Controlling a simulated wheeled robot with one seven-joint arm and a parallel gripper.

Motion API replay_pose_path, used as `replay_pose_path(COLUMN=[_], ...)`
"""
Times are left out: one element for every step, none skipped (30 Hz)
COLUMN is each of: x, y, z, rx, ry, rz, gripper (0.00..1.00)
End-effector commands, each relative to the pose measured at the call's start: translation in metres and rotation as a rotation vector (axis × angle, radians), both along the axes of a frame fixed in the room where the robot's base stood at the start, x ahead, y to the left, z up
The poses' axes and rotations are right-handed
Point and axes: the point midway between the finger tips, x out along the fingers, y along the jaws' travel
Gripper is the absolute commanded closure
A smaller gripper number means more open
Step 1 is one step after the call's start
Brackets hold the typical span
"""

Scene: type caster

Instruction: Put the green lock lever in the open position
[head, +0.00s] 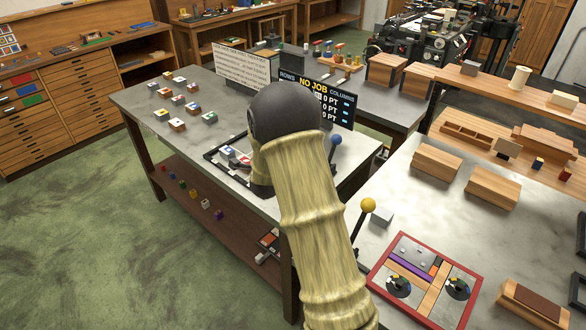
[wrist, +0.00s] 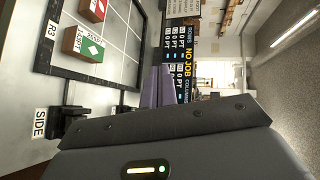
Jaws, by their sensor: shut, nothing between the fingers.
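I cannot make out a green lock lever in either view; my arm covers part of the metal table in the head view. A lever with a blue knob (head: 335,140) stands just right of my arm, and one with a yellow knob (head: 368,205) stands nearer. In the wrist view, my gripper (wrist: 158,88) is shut and empty, its fingers close together beyond the dark grey housing. A black fitting (wrist: 70,120) by the SIDE label (wrist: 40,123) lies left of the fingers, at the edge of a black frame (wrist: 85,76). My gripper is hidden in the head view.
Inside the frame are a green-topped block (wrist: 90,47) and a red one (wrist: 97,8). The NO JOB display (head: 320,98) stands behind my arm. Several small blocks (head: 178,124) sit on the table's left. A red-rimmed tray (head: 424,280) lies on the right table.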

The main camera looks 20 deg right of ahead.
Motion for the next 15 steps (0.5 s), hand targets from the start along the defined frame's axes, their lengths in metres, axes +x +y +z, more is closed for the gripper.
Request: replay_pose_path(x=[-0.006,-0.011,-0.017,-0.022,-0.027,-0.035,-0.041,-0.047,-0.055,-0.062,-0.068,-0.077,-0.085,-0.092,-0.102], y=[0.008,0.010,0.013,0.015,0.017,0.020,0.022,0.024,0.026,0.028,0.030,0.033,0.035,0.037,0.039], z=[0.001,0.000,-0.001,-0.001,-0.002,-0.003,-0.003,-0.004,-0.004,-0.005,-0.005,-0.005,-0.005,-0.005,-0.005], rx=[0.013,0.021,0.033,0.040,0.048,0.057,0.065,0.072,0.081,0.088,0.095,0.104,0.110,0.116,0.125], ry=[0.011,0.017,0.025,0.031,0.035,0.043,0.049,0.054,0.059,0.064,0.068,0.073,0.078,0.081,0.085], rz=[-0.035,-0.064,-0.102,-0.130,-0.158,-0.196,-0.225,-0.253,-0.292,-0.322,-0.349,-0.389,-0.418,-0.447,-0.485], gripper=[1.00,1.00,1.00,1.00,1.00,1.00,1.00,1.00,1.00,1.00,1.00,1.00,1.00,1.00,1.00])
